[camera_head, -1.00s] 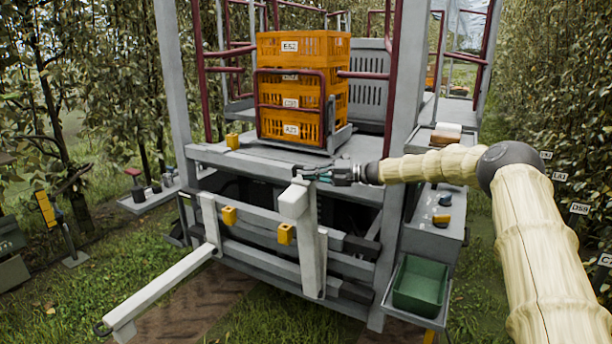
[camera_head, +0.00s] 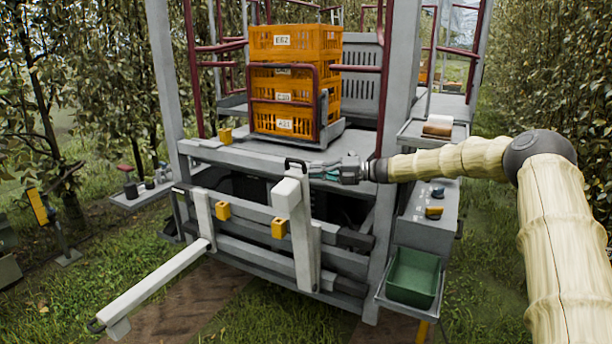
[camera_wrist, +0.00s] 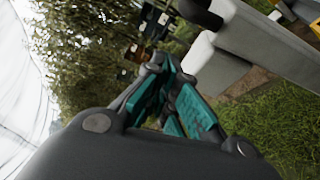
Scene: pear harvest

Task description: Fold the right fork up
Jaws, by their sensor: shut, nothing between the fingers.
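The right fork (camera_head: 304,243) is a pale bar standing roughly upright against the front of the platform. Its blocky tip is at the top, with a black loop handle (camera_head: 296,164) above it. My gripper (camera_head: 314,171) is shut and empty just right of the handle and tip; I cannot tell whether it touches them. In the wrist view its teal fingers (camera_wrist: 180,105) are close together, and the pale fork end (camera_wrist: 214,66) lies beyond them at upper right. The left fork (camera_head: 155,287) is folded down, reaching out to the lower left.
Orange crates (camera_head: 296,42) are stacked on the platform deck behind the forks. Yellow blocks (camera_head: 223,210) sit on the crossbars. A green bin (camera_head: 413,278) and a control box (camera_head: 432,207) stand to the right. Grass in front is open.

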